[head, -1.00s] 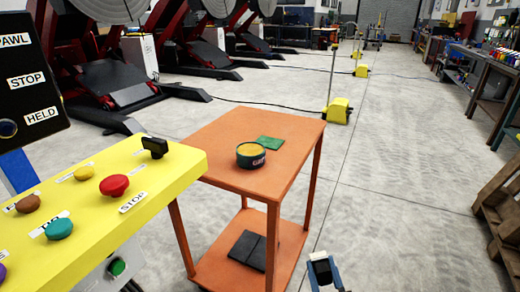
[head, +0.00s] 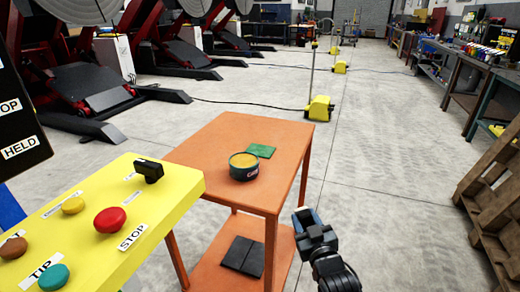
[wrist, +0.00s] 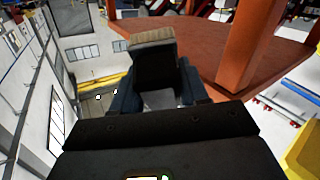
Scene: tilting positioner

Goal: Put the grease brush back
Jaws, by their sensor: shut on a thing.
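My gripper (head: 306,217) is just right of the orange cart's near right corner in the head view, apart from its top. In the wrist view its blue fingers (wrist: 158,90) are shut on a dark piece with a tan, bristle-like end, which I take for the grease brush (wrist: 152,38). The brush cannot be made out in the head view. A dark green tin (head: 244,168) with yellow grease stands open on the cart top (head: 205,160). A flat green pad (head: 261,151) lies behind it, bare.
A yellow control panel (head: 165,205) with buttons stands close on the left. A dark folded item (head: 243,255) lies on the cart's lower shelf. A yellow-based post (head: 319,108) stands behind. A wooden pallet (head: 490,190) is at right; the floor between is clear.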

